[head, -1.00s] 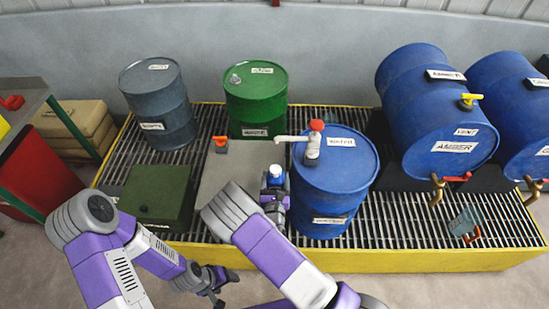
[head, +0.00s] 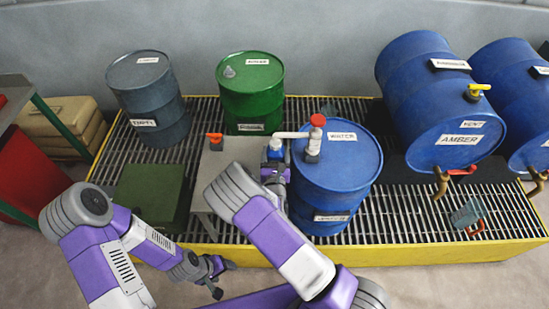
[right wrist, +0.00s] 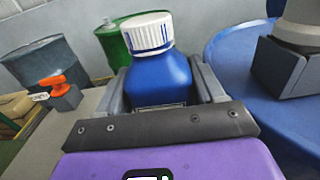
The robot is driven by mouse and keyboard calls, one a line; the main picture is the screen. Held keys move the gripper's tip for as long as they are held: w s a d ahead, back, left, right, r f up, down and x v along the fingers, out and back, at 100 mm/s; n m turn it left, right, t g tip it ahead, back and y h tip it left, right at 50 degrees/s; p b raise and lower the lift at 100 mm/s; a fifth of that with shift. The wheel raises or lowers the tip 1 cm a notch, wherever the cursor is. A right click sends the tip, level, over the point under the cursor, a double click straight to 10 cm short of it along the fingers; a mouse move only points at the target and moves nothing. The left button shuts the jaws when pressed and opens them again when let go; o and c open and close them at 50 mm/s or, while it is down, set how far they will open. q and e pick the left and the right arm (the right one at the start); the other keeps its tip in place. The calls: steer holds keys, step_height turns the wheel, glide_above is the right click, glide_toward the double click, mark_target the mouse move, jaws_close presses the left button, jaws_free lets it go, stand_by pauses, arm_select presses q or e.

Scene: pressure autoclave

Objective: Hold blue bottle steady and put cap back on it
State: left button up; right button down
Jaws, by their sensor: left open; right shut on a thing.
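The blue bottle (head: 274,153) is upright in my right gripper (head: 276,172), which is shut around its body. In the right wrist view the bottle (right wrist: 158,75) has a white ribbed cap (right wrist: 147,33) on its top; whether it is screwed tight cannot be told. My left gripper (head: 213,279) is open and empty, low in front of the yellow-edged grating, away from the bottle.
The blue WINTER drum (head: 335,185) stands close right of the bottle, with a red-topped pump (head: 314,138). A grey stand (head: 235,155) carries an orange-topped piece (head: 215,141). A green box (head: 152,195) lies left. Green (head: 252,95) and grey (head: 150,100) drums stand behind.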

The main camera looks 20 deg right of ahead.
mark_target(275, 160)
step_height(275, 160, down, 3)
steer(key=shift+b, duration=1.1)
steer(key=shift+s+f+b, duration=0.1)
steer(key=shift+f+b, duration=0.15)
steer(key=shift+b, duration=0.1)
steer(key=shift+r, duration=0.1)
steer(key=shift+c, duration=2.1)
jaws_free()
steer(key=shift+f, duration=0.25)
steer(key=shift+r, duration=0.1)
